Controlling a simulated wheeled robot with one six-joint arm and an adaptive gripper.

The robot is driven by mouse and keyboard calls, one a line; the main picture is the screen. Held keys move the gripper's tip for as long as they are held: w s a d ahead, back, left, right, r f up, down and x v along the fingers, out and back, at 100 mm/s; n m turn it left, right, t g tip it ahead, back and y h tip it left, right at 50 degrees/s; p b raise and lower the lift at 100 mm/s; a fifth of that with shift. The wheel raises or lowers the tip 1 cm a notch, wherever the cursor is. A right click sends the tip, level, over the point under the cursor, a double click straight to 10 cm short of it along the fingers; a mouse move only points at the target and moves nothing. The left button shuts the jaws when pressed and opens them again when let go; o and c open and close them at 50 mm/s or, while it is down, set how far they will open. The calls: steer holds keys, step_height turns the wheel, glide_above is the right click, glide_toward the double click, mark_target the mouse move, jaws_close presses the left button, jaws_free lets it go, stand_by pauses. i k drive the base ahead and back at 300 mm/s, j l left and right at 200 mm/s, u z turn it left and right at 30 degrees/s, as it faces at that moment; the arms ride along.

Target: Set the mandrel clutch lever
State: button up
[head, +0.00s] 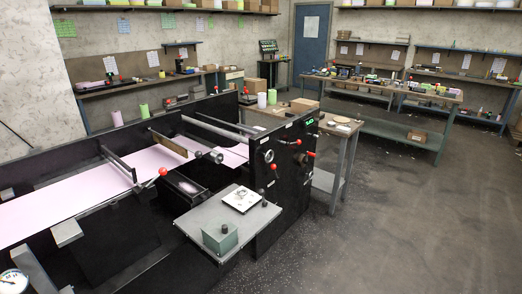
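A dark machine with a pale pink web (75,202) running through it fills the left and middle of the head view. Its black end panel (280,190) carries several red-tipped levers and knobs. One red-tipped lever (273,168) is low on the panel's left part, and another red knob (311,154) is at its right edge. A separate red-knobbed lever (163,172) stands by the web, left of the panel. I cannot tell which one is the mandrel clutch lever. No labels are readable. My gripper is not in view.
A grey plate (200,222) with a green-grey box (220,237) juts out before the panel. A workbench (345,130) with a cardboard box (305,105) stands behind the machine. More benches (400,88) line the back. The dark floor (400,220) at right is clear.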

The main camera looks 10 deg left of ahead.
mark_target(273, 165)
steer(key=i+j, duration=0.15)
steer(key=i, duration=0.25)
steer(key=i+j+z, duration=0.1)
steer(key=i, duration=0.3)
steer(key=i+j, duration=0.2)
steer(key=i, duration=0.2)
steer(key=i+j+z, duration=0.5)
steer(key=i+j, duration=0.15)
steer(key=i+j+z, duration=0.2)
steer(key=j, duration=0.35)
steer(key=i, duration=0.05)
